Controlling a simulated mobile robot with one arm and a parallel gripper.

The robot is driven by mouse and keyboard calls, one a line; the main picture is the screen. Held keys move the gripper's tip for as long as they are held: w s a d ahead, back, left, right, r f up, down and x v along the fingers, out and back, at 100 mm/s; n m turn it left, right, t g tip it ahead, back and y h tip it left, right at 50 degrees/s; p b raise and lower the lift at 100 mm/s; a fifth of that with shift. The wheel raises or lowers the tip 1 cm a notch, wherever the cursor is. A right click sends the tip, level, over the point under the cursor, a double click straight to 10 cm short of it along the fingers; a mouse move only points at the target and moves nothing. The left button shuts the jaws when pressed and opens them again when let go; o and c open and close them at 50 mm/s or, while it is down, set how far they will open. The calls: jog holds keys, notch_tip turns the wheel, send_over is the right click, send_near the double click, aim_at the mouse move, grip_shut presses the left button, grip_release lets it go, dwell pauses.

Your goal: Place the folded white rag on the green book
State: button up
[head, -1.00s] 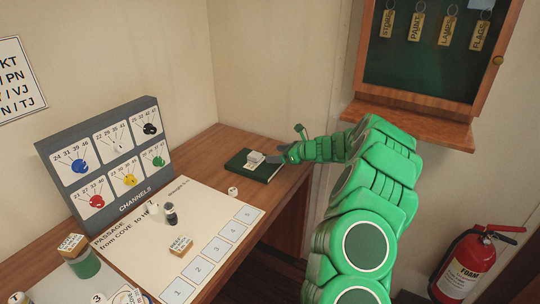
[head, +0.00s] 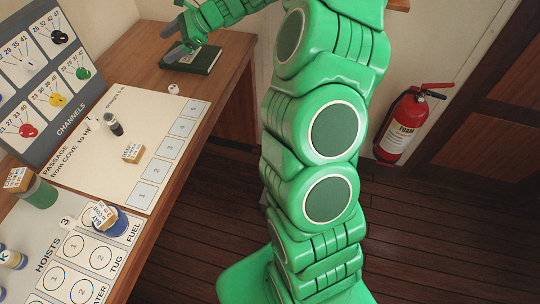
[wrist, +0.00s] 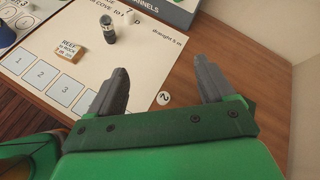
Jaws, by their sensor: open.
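The green book (head: 208,62) lies flat on the far right part of the desk in the head view. The rag and book do not show in the wrist view.
The channels panel (head: 45,75) stands at the desk's back left. The passage sheet (head: 150,125) carries a dark cylinder (head: 114,125) and a tan block (head: 133,152). A small white numbered piece (head: 173,88) is near the book. A fire extinguisher (head: 405,125) hangs at right.

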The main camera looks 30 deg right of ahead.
jog(key=s+a+r+n+g+h, duration=0.1)
jog(key=s+a+r+n+g, duration=0.15)
jog(key=s, duration=0.55)
jog(key=s+a+r+n+g+h, duration=0.1)
jog(key=s+a+n, duration=0.25)
jog(key=s, duration=0.45)
jog(key=s+a+r+n+g+h, duration=0.1)
jog(key=s+a+n+g, duration=0.1)
jog(key=s+n, duration=0.35)
jog(key=s+d+f+n+h, duration=0.1)
jog(key=s+d+n+h, duration=0.2)
jog(key=s, duration=1.1)
jog(key=s+d+f+n+g+h, duration=0.1)
jog(key=s+d+n+h, duration=0.2)
jog(key=s+d, duration=0.6)
jog(key=s+h, duration=0.2)
jog(key=s, duration=0.4)
jog(key=shift+f+n, duration=0.2)
jog(key=shift+n, duration=0.15)
